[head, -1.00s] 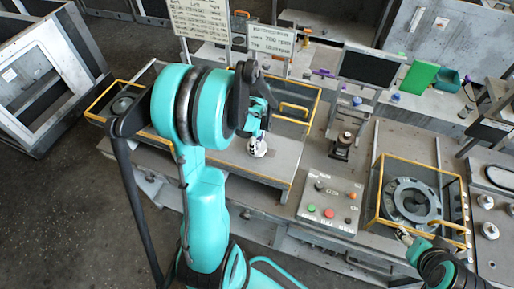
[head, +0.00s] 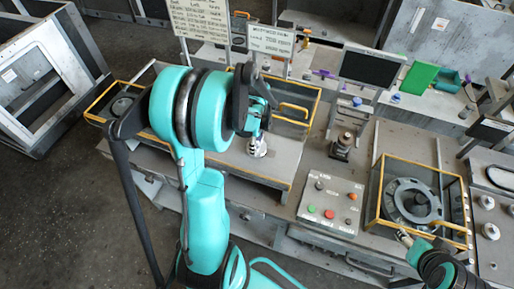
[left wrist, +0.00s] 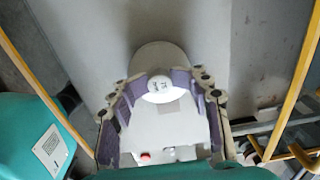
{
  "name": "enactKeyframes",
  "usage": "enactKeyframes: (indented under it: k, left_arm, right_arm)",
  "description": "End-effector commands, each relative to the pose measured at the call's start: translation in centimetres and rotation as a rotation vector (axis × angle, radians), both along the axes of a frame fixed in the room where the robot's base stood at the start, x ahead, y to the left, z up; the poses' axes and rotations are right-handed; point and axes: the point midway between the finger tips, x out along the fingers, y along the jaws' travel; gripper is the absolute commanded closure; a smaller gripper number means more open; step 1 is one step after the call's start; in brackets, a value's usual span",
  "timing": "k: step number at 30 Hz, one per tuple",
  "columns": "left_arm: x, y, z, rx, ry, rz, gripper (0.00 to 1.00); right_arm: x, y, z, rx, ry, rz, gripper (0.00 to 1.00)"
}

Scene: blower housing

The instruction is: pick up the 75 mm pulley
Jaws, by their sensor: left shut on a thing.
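The pulley, a pale grey disc (left wrist: 165,55) with a white round hub face bearing small dark print, is between my left gripper's fingers in the left wrist view; the print is too small to read surely. My left gripper (left wrist: 160,98), with purple pads, is shut on it. In the head view my left gripper (head: 257,128) is over the grey bench with the small silver-white piece (head: 257,148) at its tip; my arm hides part of it. My right gripper (head: 404,238) is at the lower right, near the yellow-framed box, and its fingers are too small to read.
A yellow-railed tray area (head: 300,108) surrounds the left gripper. A button panel (head: 330,203) stands to its right. A yellow-framed box (head: 376,222) holds a dark flanged ring (head: 393,205). A monitor (head: 372,67) and a green block (head: 420,76) stand behind.

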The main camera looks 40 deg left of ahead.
Motion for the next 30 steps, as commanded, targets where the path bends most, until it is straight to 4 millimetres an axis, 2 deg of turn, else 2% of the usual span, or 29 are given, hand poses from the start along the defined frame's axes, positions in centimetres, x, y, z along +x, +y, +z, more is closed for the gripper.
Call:
enactKeyframes:
  k: [2,4,6,7,8,18,30]
  left_arm:
    - [0.0,0.0,0.1,0.002,-0.002,0.000,0.78]
    - [0.0,0.0,0.4,0.002,-0.002,0.000,0.82]
    - [0.0,0.0,0.8,0.002,-0.002,0.000,0.92]
    - [0.0,0.0,1.0,0.002,-0.002,0.000,0.93]
    - [0.0,0.0,1.1,0.002,-0.002,0.000,1.00]
    - [0.0,0.0,2.8,0.000,-0.001,0.000,1.00]
    - [0.0,0.0,3.1,0.000,0.000,0.000,1.00]
  right_arm:
    - [0.0,0.0,0.1,0.000,0.000,0.000,0.43]
    - [0.0,0.0,0.3,0.000,0.000,0.000,0.43]
    - [0.0,0.0,0.5,0.000,0.000,0.000,0.43]
    - [0.0,0.0,0.7,0.000,0.000,0.000,0.43]
    - [0.0,0.0,0.8,0.000,0.000,0.000,0.43]
    - [0.0,0.0,1.8,0.000,0.000,0.000,0.43]
    - [0.0,0.0,1.9,0.000,0.000,0.000,0.43]
